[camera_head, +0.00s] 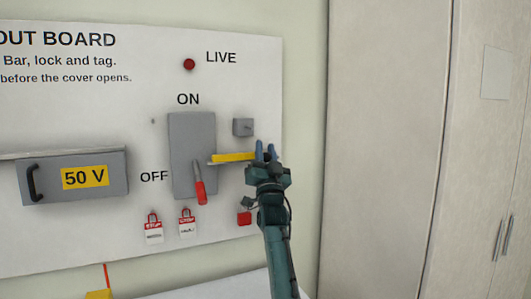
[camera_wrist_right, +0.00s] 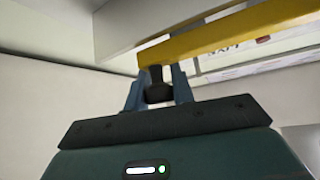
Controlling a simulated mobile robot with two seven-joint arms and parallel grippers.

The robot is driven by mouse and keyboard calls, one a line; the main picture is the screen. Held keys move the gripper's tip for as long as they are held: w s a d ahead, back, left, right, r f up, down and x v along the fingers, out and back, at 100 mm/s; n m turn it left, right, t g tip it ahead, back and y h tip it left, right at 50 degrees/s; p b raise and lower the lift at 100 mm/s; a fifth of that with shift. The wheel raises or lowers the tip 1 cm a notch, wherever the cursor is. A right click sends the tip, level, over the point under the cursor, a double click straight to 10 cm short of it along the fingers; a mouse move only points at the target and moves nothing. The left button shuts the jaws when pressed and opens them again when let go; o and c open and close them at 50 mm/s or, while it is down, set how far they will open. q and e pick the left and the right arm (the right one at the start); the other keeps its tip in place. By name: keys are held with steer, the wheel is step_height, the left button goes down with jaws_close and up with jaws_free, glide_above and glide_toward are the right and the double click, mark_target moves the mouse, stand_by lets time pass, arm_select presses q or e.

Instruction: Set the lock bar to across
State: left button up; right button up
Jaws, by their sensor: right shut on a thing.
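The yellow lock bar (camera_head: 233,157) lies about level on the board, its left end at the right edge of the grey switch box (camera_head: 190,130). My right gripper (camera_head: 265,152) is at the bar's right end. In the right wrist view the fingers (camera_wrist_right: 158,92) are shut on a black knob (camera_wrist_right: 157,75) beside the yellow bar (camera_wrist_right: 225,37). The switch's red handle (camera_head: 200,190) points down, near the word OFF. My left gripper is not in view.
A small grey block (camera_head: 243,127) sits above the bar. A grey 50 V cover (camera_head: 112,185) is at left. A red lamp (camera_head: 189,64) is by LIVE. Cabinet doors (camera_head: 400,130) stand at right.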

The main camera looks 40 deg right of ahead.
mark_target(243, 154)
jaws_close()
steer(key=a, duration=0.1)
steer(key=w+a, duration=0.1)
steer(key=a, duration=0.3)
steer(key=shift+w+a, duration=0.15)
steer(key=shift+w, duration=0.2)
steer(key=shift+w+a, duration=0.1)
steer(key=shift+a, duration=0.25)
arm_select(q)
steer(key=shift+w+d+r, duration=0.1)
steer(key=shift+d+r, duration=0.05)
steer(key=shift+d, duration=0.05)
arm_select(e)
steer(key=shift+o, duration=2.2)
jaws_free()
steer(key=o, duration=0.4)
steer(key=shift+a, duration=0.15)
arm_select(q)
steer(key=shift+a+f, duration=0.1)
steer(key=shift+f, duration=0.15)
arm_select(e)
steer(key=shift+o, duration=0.2)
